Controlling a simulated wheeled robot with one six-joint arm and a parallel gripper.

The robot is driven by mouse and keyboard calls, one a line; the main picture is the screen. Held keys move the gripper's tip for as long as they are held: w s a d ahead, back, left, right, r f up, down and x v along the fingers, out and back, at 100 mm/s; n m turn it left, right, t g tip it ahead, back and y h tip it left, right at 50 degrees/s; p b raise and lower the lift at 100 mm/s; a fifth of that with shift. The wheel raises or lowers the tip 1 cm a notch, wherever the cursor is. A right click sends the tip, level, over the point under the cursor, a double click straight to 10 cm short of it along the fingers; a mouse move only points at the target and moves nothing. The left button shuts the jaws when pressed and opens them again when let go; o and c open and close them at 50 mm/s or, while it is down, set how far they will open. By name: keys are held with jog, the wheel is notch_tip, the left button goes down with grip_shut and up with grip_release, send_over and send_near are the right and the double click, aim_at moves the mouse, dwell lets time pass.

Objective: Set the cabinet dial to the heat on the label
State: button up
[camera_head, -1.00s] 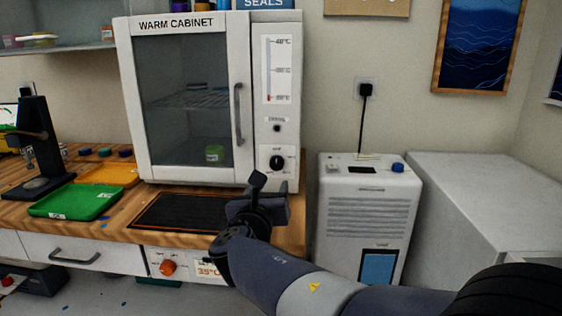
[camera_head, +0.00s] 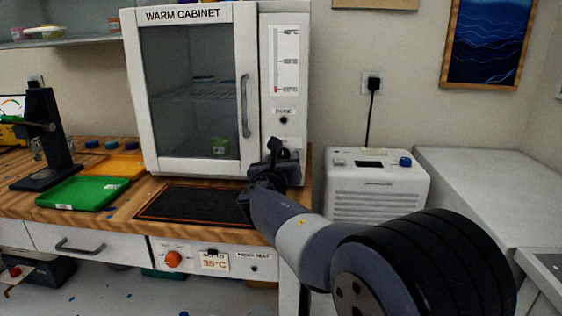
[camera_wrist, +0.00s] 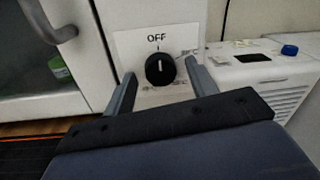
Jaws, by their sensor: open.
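The warm cabinet (camera_head: 190,170) stands at the back of the wooden bench with its glass door shut. Its black dial (camera_wrist: 160,69) shows in the wrist view, with its white mark pointing up at OFF; other markings beside it are partly hidden or too blurred to read. My gripper (camera_wrist: 160,80) is open, its fingers on either side of the dial in the picture; I cannot tell whether they touch it. In the head view my gripper (camera_head: 274,150) hides the dial. A thermometer strip (camera_head: 284,62) on the cabinet has its red low, near the bottom mark.
A black mat (camera_head: 190,204) and a green tray (camera_head: 83,193) lie on the bench. A white appliance (camera_head: 375,200) stands right of the cabinet.

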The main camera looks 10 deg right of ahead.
jog(key=shift+c, duration=0.3)
jog(key=c, duration=0.9)
jog(key=shift+m, duration=0.3)
jog(key=shift+s+d+m+y+b, duration=0.1)
jog(key=shift+m+y+b, duration=0.2)
jog(key=shift+m+b, duration=2.35)
jog(key=shift+m+y+b, duration=0.3)
jog(key=shift+m+b, duration=1.25)
jog(key=shift+m, duration=2.1)
